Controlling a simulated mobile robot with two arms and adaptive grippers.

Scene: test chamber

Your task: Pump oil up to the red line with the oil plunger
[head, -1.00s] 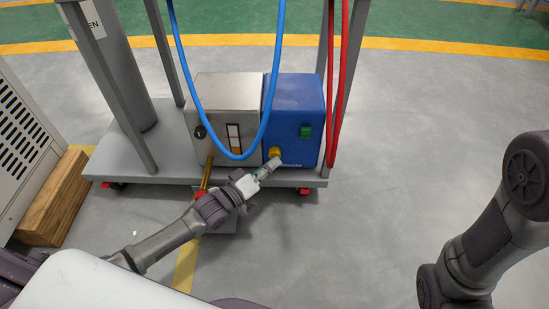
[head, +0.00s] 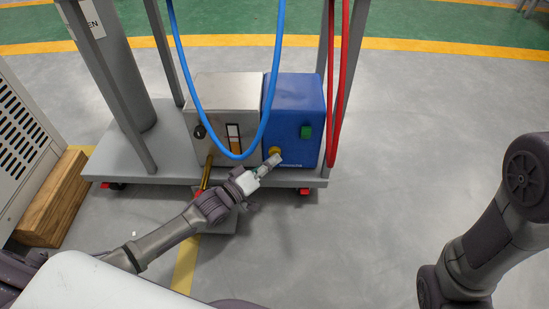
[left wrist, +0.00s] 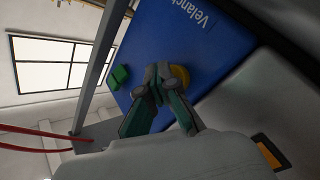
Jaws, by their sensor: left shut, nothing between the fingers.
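A grey metal box (head: 222,95) has a framed gauge window (head: 234,136), light above and amber below. The window's amber part also shows in the left wrist view (left wrist: 270,152). The red line cannot be made out. A brass rod (head: 209,166) with a red part comes out of the box's lower front. The blue box (head: 295,95) beside it has a yellow knob (head: 275,151) and a green switch (head: 306,132). My left gripper (head: 275,160) is shut and empty, its tips at the yellow knob (left wrist: 183,78); contact is unclear. My right gripper is out of view.
Both boxes stand on a grey cart (head: 160,158) with upright posts. A blue hose (head: 190,92) loops in front of the boxes, and a red hose (head: 334,90) hangs at the right. A wooden block (head: 52,205) lies left. The floor on the right is open.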

